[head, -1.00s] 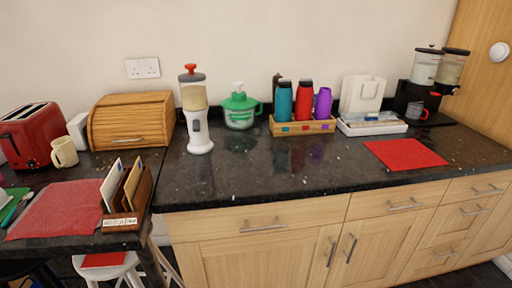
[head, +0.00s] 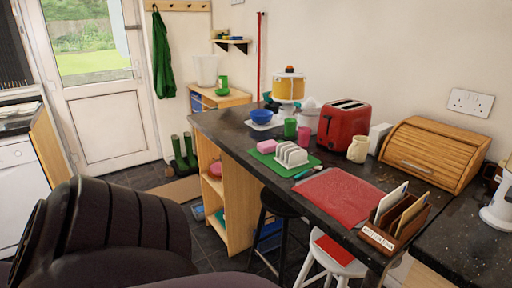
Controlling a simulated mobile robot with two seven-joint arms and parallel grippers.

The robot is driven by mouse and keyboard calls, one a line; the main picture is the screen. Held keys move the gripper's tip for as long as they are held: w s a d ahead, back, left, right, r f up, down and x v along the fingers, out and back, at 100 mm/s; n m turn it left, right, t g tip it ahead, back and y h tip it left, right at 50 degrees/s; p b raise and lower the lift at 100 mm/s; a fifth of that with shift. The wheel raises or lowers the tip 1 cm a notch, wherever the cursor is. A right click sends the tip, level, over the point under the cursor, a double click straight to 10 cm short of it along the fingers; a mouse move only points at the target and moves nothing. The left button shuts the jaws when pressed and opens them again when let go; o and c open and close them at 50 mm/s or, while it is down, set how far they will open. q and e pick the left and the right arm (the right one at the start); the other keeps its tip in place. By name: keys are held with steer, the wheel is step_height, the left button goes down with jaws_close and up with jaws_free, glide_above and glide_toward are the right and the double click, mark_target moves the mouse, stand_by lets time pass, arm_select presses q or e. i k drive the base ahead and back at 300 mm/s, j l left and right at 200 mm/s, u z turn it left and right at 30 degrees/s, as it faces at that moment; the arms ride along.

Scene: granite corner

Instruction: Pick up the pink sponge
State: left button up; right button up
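A pink block that looks like the pink sponge (head: 266,146) lies on a green mat (head: 272,162) on the dark counter, in the middle of the head view. It is just left of a white toast rack (head: 291,155) on the same mat. A green cup stands close behind it. Neither of my grippers shows in this view.
A red toaster (head: 345,128), cream mug (head: 358,149), red cloth (head: 336,196) and letter rack (head: 396,220) crowd the counter to the right. A black stool (head: 282,204) and white stool (head: 333,258) stand below. A large dark ribbed shape fills the lower left.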

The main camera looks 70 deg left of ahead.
mark_target(267, 146)
steer(key=u, duration=2)
